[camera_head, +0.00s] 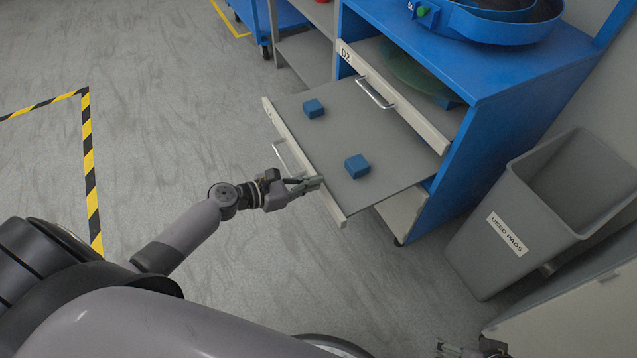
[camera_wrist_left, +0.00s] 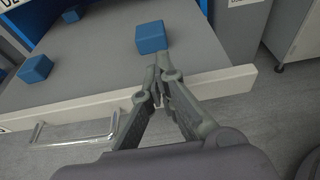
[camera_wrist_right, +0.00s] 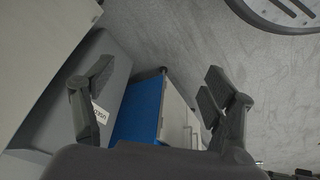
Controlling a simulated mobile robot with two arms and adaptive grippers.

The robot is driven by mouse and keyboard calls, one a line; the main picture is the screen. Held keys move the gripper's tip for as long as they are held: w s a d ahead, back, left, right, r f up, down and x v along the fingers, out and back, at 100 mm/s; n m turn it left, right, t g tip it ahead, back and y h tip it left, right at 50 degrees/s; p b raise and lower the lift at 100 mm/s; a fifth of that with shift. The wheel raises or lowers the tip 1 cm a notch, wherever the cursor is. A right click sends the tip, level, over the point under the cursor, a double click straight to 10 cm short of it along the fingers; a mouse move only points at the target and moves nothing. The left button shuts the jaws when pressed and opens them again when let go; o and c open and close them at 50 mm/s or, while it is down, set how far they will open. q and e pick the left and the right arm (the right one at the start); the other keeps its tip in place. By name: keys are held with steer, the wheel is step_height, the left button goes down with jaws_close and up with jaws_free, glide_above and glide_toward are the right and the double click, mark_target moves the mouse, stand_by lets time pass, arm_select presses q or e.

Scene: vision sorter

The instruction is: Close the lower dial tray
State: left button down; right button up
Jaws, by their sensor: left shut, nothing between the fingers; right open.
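The lower dial tray (camera_head: 330,150) is pulled well out of the blue cabinet (camera_head: 500,110). Its pale front panel (camera_head: 284,125) has a metal bar handle (camera_head: 290,158), also in the left wrist view (camera_wrist_left: 75,134).
Above the tray is a drawer front labelled D2 (camera_head: 400,102) with its own handle. A grey bin labelled USED PADS (camera_head: 478,235) stands right of the cabinet. A blue round pan (camera_head: 490,25) sits on top. The floor (camera_head: 170,130) at left is clear.

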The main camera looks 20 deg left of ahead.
mark_target(352, 173)
arm_select(q)
steer(key=b+x, duration=0.1)
steer(key=x, duration=0.4)
steer(key=shift+f, duration=0.1)
steer(key=x, duration=0.3)
steer(key=shift+w+d+b, duration=0.1)
steer(key=shift+w+b, duration=0.05)
steer(key=shift+b, duration=0.15)
steer(key=shift+w+d+f, duration=0.1)
steer(key=shift+w+d, duration=0.1)
arm_select(e)
steer(key=shift+s+d+r, duration=0.1)
steer(key=shift+s+r, duration=0.2)
steer(key=shift+r, duration=0.1)
